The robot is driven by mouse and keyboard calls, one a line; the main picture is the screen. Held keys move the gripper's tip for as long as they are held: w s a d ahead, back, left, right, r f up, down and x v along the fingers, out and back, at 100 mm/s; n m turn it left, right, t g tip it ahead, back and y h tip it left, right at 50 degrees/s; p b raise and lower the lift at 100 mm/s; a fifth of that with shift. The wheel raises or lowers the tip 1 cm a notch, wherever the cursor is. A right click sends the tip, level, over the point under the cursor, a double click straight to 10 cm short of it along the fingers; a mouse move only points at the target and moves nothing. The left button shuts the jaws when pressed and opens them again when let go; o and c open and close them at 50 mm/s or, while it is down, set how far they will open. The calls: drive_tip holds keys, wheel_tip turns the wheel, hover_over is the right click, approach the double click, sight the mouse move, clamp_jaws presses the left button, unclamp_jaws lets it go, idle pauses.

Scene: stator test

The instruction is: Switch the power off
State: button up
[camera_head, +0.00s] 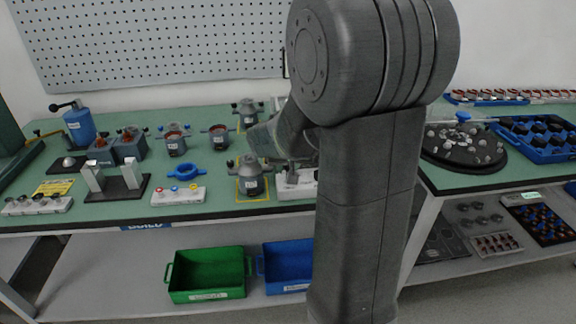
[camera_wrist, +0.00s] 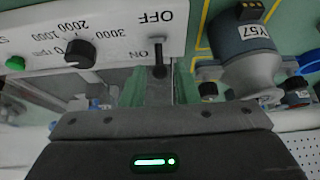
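The power switch (camera_wrist: 158,57) is a thin dark lever with a rounded end on a white control panel (camera_wrist: 105,20). The wrist view shows the panel upside down. The lever's end points to the ON label, away from the OFF label. In the head view my gripper (camera_head: 291,172) is low over the white panel (camera_head: 297,190), whose right part is hidden by my arm.
A black dial (camera_wrist: 80,53) and a green button (camera_wrist: 15,63) are on the panel. A grey motor labelled Y57 (camera_wrist: 245,50) stands close beside the panel; it also shows in the head view (camera_head: 250,177). A blue ring part (camera_head: 187,172) and a white button box (camera_head: 179,195) are to the left.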

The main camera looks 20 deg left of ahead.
drive_tip(key=c, duration=0.3)
drive_tip(key=shift+s+d+b, duration=0.3)
drive_tip(key=shift+s+d, duration=0.1)
drive_tip(key=shift+s, duration=0.2)
drive_tip(key=shift+s+d+b, duration=0.25)
drive_tip(key=shift+s+d, duration=0.1)
drive_tip(key=shift+s, duration=0.25)
drive_tip(key=o, duration=0.4)
drive_tip(key=shift+o, duration=0.2)
